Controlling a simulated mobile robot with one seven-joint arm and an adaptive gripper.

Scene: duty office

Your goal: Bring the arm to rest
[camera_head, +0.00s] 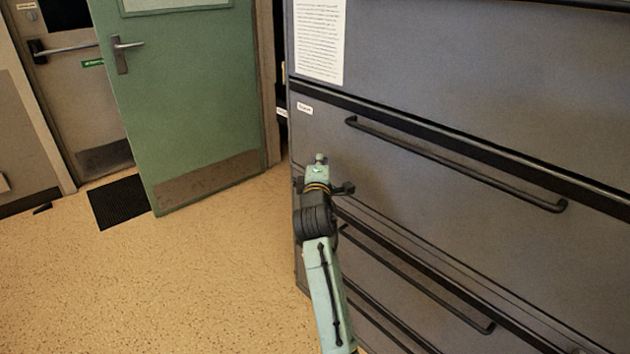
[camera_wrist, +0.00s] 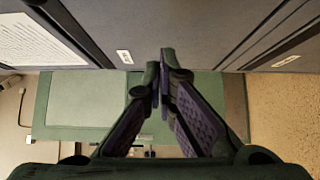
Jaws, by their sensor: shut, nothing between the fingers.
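My arm reaches up from the bottom of the head view, close in front of a grey drawer cabinet (camera_head: 460,120). My gripper (camera_head: 319,160) is at its far end, near the cabinet's left edge, and is small there. In the wrist view my gripper (camera_wrist: 160,75) shows large, with its two fingertips together and nothing between them. The wrist view is turned on its side, with the cabinet (camera_wrist: 190,30) along the top. I cannot tell whether the arm touches the cabinet.
A green door (camera_head: 190,100) stands open at the back left; it also shows in the wrist view (camera_wrist: 75,110). A grey door with a push bar (camera_head: 70,85) and a dark mat (camera_head: 120,202) are behind it. Long drawer handles (camera_head: 450,165) stick out.

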